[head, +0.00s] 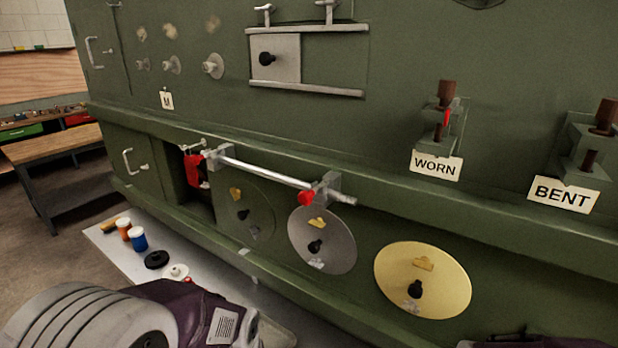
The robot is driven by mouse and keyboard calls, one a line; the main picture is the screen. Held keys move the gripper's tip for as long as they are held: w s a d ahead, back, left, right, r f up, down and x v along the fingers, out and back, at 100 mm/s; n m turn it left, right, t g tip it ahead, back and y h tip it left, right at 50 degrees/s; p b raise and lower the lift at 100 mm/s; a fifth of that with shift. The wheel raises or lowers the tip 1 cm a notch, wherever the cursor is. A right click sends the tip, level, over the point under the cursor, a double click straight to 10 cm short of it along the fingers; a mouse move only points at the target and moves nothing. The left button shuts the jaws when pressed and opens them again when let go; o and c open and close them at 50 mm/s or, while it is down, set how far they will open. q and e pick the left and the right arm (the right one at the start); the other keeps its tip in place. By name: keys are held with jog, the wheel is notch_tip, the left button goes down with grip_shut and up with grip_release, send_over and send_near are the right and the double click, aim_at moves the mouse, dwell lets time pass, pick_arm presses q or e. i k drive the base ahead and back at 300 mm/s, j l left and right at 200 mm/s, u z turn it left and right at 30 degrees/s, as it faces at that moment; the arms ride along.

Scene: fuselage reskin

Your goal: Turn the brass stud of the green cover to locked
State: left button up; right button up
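The green cover (262,213) is a round disc on the green lower panel, left of the grey cover (340,240) and the yellow cover (450,285). Its colour nearly blends with the panel. A brass stud (236,194) sits near its top and a dark knob (242,214) near its middle. The stud is too small here to read its exact turn. My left arm crosses the lower left, below the covers; no fingertips show. Only a dark bit of what may be my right arm shows at the bottom right edge. Neither gripper is visible.
A silver rail (265,172) with red clamps runs just above the covers. An open dark bay (188,185) lies left of the green cover. Jars (139,239) and small parts stand on a pale strip below. WORN (437,165) and BENT (563,195) signs hang at right.

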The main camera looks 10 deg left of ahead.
aim_at(236, 193)
jog(key=i+j+u, duration=0.1)
jog(key=j+u, duration=0.2)
jog(key=j, duration=2.8)
